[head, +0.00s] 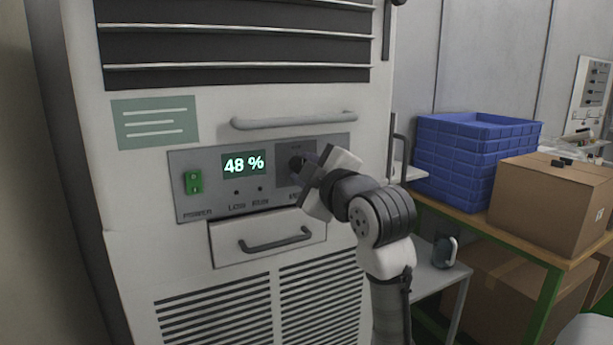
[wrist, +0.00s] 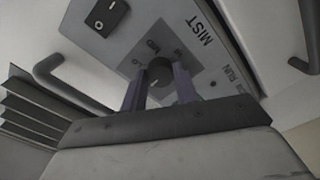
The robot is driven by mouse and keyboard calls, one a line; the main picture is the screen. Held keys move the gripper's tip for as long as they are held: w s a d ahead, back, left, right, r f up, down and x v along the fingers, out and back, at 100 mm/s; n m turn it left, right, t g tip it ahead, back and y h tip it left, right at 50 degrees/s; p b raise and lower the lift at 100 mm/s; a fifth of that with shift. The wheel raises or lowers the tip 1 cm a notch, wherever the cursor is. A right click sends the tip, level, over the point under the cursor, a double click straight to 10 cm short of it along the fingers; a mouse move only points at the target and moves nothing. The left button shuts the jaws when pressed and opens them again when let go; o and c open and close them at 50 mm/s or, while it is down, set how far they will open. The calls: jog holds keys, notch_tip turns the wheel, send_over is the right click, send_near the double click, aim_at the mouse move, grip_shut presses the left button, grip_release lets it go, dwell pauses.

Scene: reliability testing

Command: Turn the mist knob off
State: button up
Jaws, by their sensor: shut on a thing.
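The mist knob (wrist: 160,72) is a dark round knob on the grey control panel, with small setting marks around it and the word MIST printed beside it. It shows partly in the head view (head: 296,162), right of the display. My gripper (wrist: 159,90) has one finger on each side of the knob and is shut on it. In the head view my gripper (head: 307,167) reaches the panel from the right and covers part of it. The knob's exact setting is too small to tell.
The panel has a lit display (head: 244,164) reading 48 %, a green power switch (head: 193,182) and a black rocker switch (wrist: 108,17). A bar handle (head: 293,120) sits above, a drawer handle (head: 275,241) below. Blue crates (head: 470,160) and a cardboard box (head: 550,200) stand right.

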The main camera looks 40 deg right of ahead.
dwell(0.4)
jog(key=o, duration=1)
jog(key=shift+c, duration=0.2)
jog(key=b+v, duration=0.2)
jog(key=v, duration=1.1)
jog(key=shift+s, duration=0.4)
jog(key=shift+w+a+n, duration=0.1)
jog(key=shift+n, duration=0.2)
